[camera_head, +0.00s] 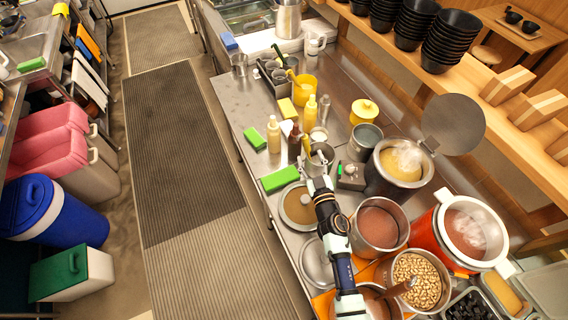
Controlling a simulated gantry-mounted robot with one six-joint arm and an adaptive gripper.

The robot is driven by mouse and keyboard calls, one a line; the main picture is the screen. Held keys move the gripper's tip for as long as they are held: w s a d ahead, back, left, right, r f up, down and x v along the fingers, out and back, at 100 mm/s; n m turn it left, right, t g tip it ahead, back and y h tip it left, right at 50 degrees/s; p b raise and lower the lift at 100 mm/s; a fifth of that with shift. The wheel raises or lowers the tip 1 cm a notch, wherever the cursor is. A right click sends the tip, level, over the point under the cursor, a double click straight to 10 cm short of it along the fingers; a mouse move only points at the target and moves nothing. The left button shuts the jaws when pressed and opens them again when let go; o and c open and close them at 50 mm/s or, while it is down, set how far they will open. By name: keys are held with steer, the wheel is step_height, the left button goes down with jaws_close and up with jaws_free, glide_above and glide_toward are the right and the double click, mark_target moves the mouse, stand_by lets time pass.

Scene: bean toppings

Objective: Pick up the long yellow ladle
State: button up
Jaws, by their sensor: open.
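A thin yellow handle (306,144), which looks like that of a long ladle, leans up out of a small metal pot (319,154) on the steel counter. Its lower end is hidden in the pot. My gripper (317,170) is open and close to this pot, at the far end of my arm that reaches up from the bottom of the view. I cannot tell whether it touches the handle. Another yellow handle (293,77) leans at a yellow jug (304,90) farther back.
Sauce bottles (273,135) and green blocks (279,179) stand left of the gripper. A wooden shelf with black bowls (452,42) runs along the right.

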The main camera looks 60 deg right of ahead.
mark_target(308, 148)
steer(key=shift+d+f+y, duration=0.3)
steer(key=shift+f, duration=0.45)
steer(key=shift+b+x, duration=0.4)
steer(key=shift+x, duration=0.65)
steer(key=b+x, duration=0.2)
steer(key=x, duration=0.2)
steer(key=shift+d+r, duration=0.1)
steer(key=shift+d, duration=0.1)
steer(key=shift+w+d+r, duration=0.1)
steer(key=shift+w+d, duration=0.1)
steer(key=shift+w, duration=0.05)
jaws_close()
